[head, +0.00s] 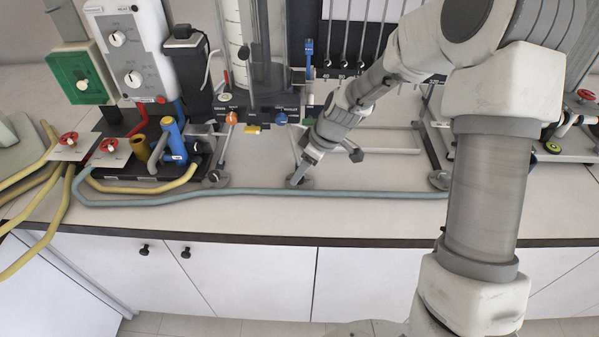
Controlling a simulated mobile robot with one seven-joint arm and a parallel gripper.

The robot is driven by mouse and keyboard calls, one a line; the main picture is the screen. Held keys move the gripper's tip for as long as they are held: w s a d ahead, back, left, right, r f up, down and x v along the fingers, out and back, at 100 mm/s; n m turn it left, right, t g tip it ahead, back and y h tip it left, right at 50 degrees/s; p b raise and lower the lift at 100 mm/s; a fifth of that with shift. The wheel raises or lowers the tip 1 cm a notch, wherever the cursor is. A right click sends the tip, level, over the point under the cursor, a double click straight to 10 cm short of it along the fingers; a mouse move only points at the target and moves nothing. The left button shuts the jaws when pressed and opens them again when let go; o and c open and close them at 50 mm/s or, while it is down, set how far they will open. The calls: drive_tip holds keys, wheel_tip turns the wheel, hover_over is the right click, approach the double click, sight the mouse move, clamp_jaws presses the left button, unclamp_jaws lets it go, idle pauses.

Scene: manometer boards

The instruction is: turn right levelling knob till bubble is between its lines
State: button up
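My gripper (301,176) points down at a dark round levelling knob (297,183) on the bench, at the foot of a thin metal leg. The fingertips are at or just above this knob; I cannot tell whether they touch it, or whether they are open or shut. A similar round knob (438,180) stands farther right, partly beside my arm, and another (215,178) stands to the left. The manometer board (310,35) with several upright tubes stands behind, partly covered by my arm. I cannot make out a bubble or its lines.
A blue-grey hose (250,191) runs along the bench just in front of the knobs. Yellow hoses (45,215), red valves (109,145) and a blue pump-like part (174,142) crowd the left. The dark bench edge (270,240) lies in front, above white cupboards.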

drive_tip(key=shift+x, duration=1.15)
clamp_jaws()
